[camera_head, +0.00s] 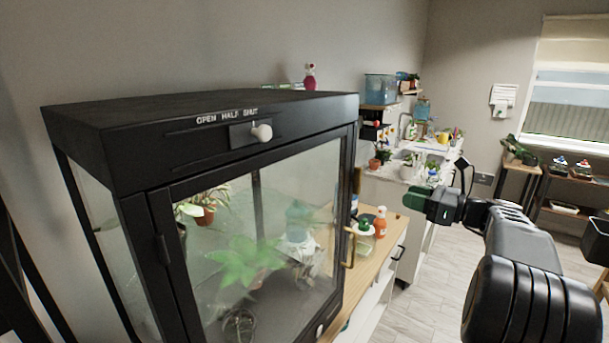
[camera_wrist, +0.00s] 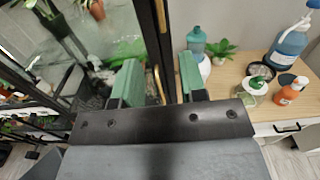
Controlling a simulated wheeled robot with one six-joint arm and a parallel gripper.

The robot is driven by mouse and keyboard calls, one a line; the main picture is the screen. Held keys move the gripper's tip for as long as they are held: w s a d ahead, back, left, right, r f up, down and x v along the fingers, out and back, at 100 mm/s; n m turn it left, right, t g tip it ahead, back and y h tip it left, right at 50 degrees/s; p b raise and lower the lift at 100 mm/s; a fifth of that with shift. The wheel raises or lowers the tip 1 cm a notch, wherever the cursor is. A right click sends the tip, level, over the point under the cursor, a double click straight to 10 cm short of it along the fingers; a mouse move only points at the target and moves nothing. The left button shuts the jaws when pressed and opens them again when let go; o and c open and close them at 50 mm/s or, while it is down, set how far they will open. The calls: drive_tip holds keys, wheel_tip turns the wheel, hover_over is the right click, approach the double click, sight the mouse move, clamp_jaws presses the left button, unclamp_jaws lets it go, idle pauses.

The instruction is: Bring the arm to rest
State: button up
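My arm reaches in from the lower right in the head view, held out in the air. My gripper (camera_head: 416,199) is at its far end, to the right of the glass cabinet. In the wrist view my gripper (camera_wrist: 158,78) shows two green finger pads with a clear gap between them. It is open and nothing is held. The cabinet's door edge and brass handle (camera_wrist: 159,84) show beyond the gap; I cannot tell the exact distance.
The black-framed glass cabinet (camera_head: 205,112) fills the left, its door apparently closed, with a white knob (camera_head: 262,132) under "OPEN HALF SHUT". A wooden-topped bench (camera_head: 371,262) with an orange bottle (camera_head: 380,222) stands beyond it. The floor (camera_head: 440,262) below my arm is clear.

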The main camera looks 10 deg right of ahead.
drive_tip(key=s+a+f+n+g+h, duration=0.25)
drive_tip(key=f+n, duration=0.25)
drive_tip(key=f, duration=0.3)
drive_tip(key=s+a+f+n+g+h, duration=0.2)
drive_tip(key=s+f+n+g+h, duration=0.15)
drive_tip(key=f, duration=0.35)
drive_tip(key=s+a+f+n+g+h, duration=0.3)
drive_tip(key=s+a+n+h, duration=0.3)
drive_tip(key=s+a+n, duration=0.7)
drive_tip(key=a+n, duration=0.4)
drive_tip(key=n, duration=0.1)
drive_tip(key=shift+s+f+n, duration=0.35)
drive_tip(key=shift+s, duration=0.05)
drive_tip(key=shift+c, duration=0.2)
